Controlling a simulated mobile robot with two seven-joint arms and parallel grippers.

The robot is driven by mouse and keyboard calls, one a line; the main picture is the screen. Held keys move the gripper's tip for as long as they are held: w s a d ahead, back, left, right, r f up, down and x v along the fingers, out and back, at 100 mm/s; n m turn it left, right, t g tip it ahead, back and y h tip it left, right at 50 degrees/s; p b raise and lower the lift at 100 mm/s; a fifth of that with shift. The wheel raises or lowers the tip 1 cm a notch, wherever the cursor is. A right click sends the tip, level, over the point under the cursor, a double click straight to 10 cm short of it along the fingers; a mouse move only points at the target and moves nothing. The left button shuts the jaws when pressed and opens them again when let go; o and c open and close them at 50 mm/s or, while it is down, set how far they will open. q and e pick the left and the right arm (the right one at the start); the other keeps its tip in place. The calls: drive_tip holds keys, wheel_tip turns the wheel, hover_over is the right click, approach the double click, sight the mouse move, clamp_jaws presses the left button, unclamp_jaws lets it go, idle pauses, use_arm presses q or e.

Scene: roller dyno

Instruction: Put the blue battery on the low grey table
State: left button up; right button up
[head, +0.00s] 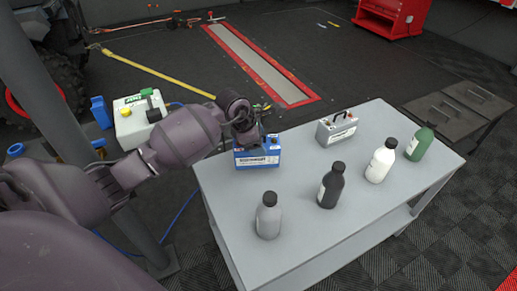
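The blue battery (257,154), with a white label on its front, is upright at the far left part of the grey table (222,205). It appears to rest on the tabletop, but a small gap beneath it cannot be ruled out. My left gripper (246,137) is right at the battery's top. Its fingers are dark and partly hidden, so I cannot tell whether they grip the handle. My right gripper is not in view.
A grey battery (337,128) stands on the table. Grey (268,216), black (331,186), white (381,160) and green (419,144) bottles line its near side. A white jug (138,120) is behind my arm. A dark grey bench (462,108) stands right.

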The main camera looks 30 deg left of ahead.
use_arm(q)
wheel_tip(320, 180, down, 4)
drive_tip(key=shift+r+b, duration=0.2)
drive_tip(key=shift+b, duration=0.2)
drive_tip(key=shift+r, duration=0.1)
drive_tip(key=o, duration=1.7)
drive_tip(key=shift+o, duration=0.2)
drive_tip(key=p+v, duration=0.3)
drive_tip(key=v, duration=0.8)
drive_tip(key=shift+s+r, duration=0.2)
drive_tip(key=shift+r, duration=0.2)
